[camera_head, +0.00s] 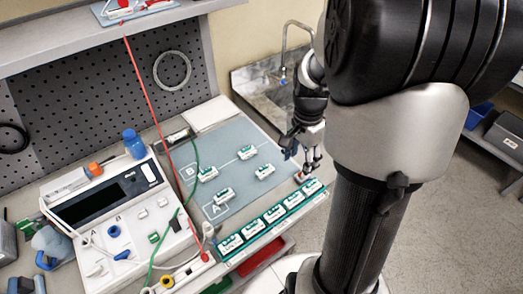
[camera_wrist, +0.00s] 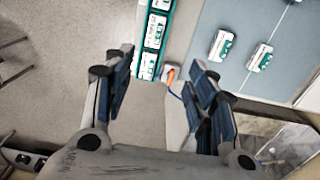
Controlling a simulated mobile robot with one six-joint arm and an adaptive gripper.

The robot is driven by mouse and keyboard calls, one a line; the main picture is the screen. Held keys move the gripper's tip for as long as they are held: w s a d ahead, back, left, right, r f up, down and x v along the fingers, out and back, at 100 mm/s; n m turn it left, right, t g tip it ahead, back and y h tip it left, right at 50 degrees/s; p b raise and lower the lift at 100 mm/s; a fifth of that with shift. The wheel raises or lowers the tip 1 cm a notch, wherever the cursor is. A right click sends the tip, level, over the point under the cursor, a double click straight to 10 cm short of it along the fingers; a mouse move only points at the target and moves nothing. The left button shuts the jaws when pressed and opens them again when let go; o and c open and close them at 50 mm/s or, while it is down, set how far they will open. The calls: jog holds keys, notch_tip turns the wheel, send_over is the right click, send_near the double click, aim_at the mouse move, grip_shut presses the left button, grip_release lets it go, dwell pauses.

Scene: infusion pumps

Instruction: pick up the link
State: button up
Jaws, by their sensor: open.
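A small pale piece with orange-red and blue strands, which looks like the link (camera_wrist: 172,76), lies on the light bench strip just past the end of the green rack. In the head view it is a small reddish patch (camera_head: 301,177), partly hidden by my fingers. My gripper (camera_wrist: 162,72) is open, its two blue-grey fingers spread wide. In the wrist view the piece lies between the fingers, nearer the right one. In the head view my gripper (camera_head: 304,163) points down over the bench's right end. I cannot tell its exact height above the piece.
The green rack (camera_head: 219,249) of several white modules runs along the bench front, close to my fingers. Several loose modules lie on the blue-grey mat (camera_head: 229,142). A white pump panel (camera_head: 147,248) is at left, and a sink (camera_head: 262,88) is behind.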

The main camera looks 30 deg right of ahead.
jog(key=b, duration=0.4)
send_over(294, 199)
jog(key=f, duration=1.2)
jog(key=shift+w+d+f, duration=0.1)
jog(key=shift+w+f, duration=0.05)
jog(key=shift+w, duration=0.15)
jog(key=f, duration=0.1)
jog(key=f+b, duration=0.1)
jog(key=f, duration=0.1)
jog(key=f+b, duration=0.1)
jog(key=f, duration=0.1)
jog(key=shift+s+f, duration=0.1)
jog(key=shift+s, duration=0.25)
jog(key=c, duration=1.1)
jog(key=shift+r, duration=0.2)
jog(key=shift+c, duration=0.2)
